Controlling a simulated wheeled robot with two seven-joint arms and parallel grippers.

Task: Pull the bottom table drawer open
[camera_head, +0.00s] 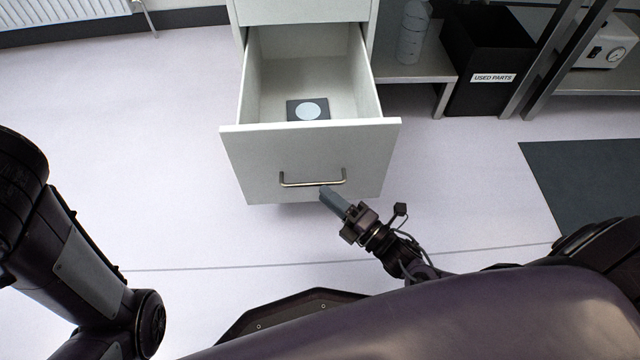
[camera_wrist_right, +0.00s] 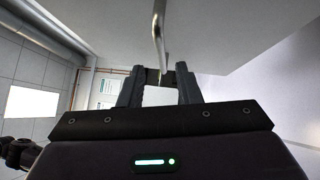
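The white drawer (camera_head: 305,160) is pulled well out of its cabinet, and its inside shows from above. A metal bar handle (camera_head: 313,183) runs across its front. My right gripper (camera_head: 328,194) is at the handle's lower edge, near the middle of the bar. In the right wrist view the two fingers (camera_wrist_right: 160,80) stand apart, with a gap between them. The handle (camera_wrist_right: 158,35) shows edge-on there, reaching down to the gap between the fingertips; I cannot tell whether they touch it. My left arm shows at the left, but its gripper is out of view.
A dark square with a pale disc (camera_head: 309,110) lies in the drawer. Right of the cabinet are a grey shelf (camera_head: 410,68) and a black "USED PARTS" bin (camera_head: 485,60). A dark mat (camera_head: 590,185) lies at the right. The floor left of the drawer is clear.

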